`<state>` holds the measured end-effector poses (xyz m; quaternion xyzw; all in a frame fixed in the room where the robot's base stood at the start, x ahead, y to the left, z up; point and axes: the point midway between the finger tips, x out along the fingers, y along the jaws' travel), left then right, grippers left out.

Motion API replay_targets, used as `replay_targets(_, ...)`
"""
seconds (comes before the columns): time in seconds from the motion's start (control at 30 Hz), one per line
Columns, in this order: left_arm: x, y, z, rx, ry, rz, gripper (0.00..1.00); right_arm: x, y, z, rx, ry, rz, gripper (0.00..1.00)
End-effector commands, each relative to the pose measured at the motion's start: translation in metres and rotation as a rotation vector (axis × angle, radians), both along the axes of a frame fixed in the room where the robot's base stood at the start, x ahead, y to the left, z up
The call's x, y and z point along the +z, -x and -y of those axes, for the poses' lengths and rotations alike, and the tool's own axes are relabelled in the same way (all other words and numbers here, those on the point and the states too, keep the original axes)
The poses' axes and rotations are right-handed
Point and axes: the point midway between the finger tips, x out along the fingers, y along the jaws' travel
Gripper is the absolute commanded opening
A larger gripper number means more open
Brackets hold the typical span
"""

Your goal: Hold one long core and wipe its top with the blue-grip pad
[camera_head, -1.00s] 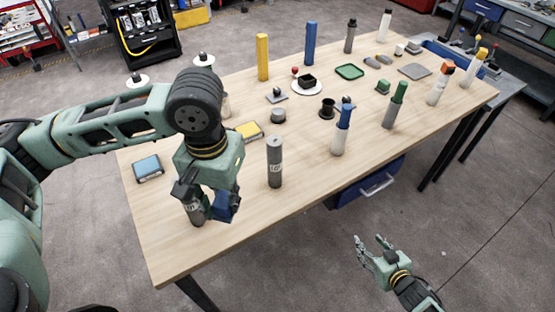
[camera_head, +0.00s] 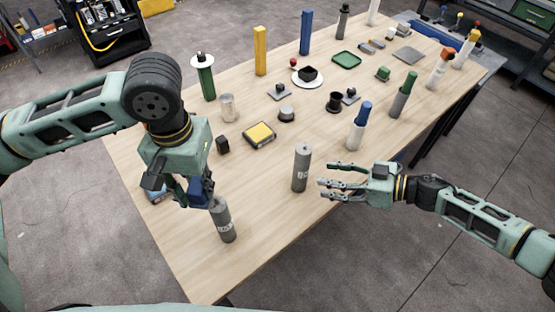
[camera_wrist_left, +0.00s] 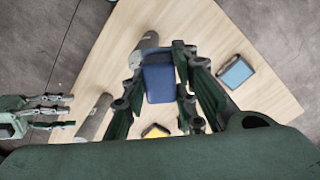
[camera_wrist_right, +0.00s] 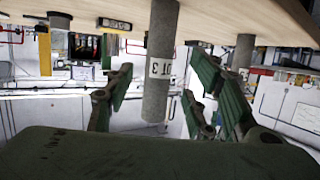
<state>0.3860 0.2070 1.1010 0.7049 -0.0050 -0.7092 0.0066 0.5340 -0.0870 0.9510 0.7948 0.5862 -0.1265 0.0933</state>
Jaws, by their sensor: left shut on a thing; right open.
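A grey labelled core (camera_head: 222,220) stands near the table's front left edge. A second grey core (camera_head: 301,168) stands further right. My left gripper (camera_head: 194,190) is shut on the blue-grip pad (camera_wrist_left: 158,83). The pad is up beside the top of the left core (camera_wrist_left: 143,46); I cannot tell whether they touch. My right gripper (camera_head: 333,181) is open just right of the second core, fingers pointing at it. In the right wrist view this core (camera_wrist_right: 160,70) stands upright between the spread fingers, which look clear of it.
A yellow-topped pad (camera_head: 259,135), a small black block (camera_head: 222,145) and a metal cup (camera_head: 227,107) lie behind. Several more cores and small parts fill the back. The front strip between the two grey cores is clear.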

Motion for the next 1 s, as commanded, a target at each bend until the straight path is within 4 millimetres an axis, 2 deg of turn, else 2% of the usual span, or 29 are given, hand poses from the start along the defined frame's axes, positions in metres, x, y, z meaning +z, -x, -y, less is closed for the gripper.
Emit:
replay_targets(0.17, -0.006, 0.0, 0.001, -0.003, 0.002, 0.0, 0.05, -0.006, -0.003, -0.011, 0.003, 0.0, -0.002, 0.5)
replay_targets(0.5, -0.026, 0.0, 0.001, -0.002, 0.001, 0.0, 0.05, -0.022, -0.016, -0.056, 0.003, -0.001, 0.0, 0.5)
replay_targets(0.7, -0.023, 0.0, 0.001, -0.002, 0.001, 0.0, 0.05, -0.027, -0.024, -0.077, 0.001, 0.0, 0.0, 0.5)
replay_targets(1.0, -0.024, 0.0, 0.001, -0.002, 0.001, 0.001, 0.05, -0.031, -0.028, -0.089, 0.0, 0.002, -0.001, 0.5)
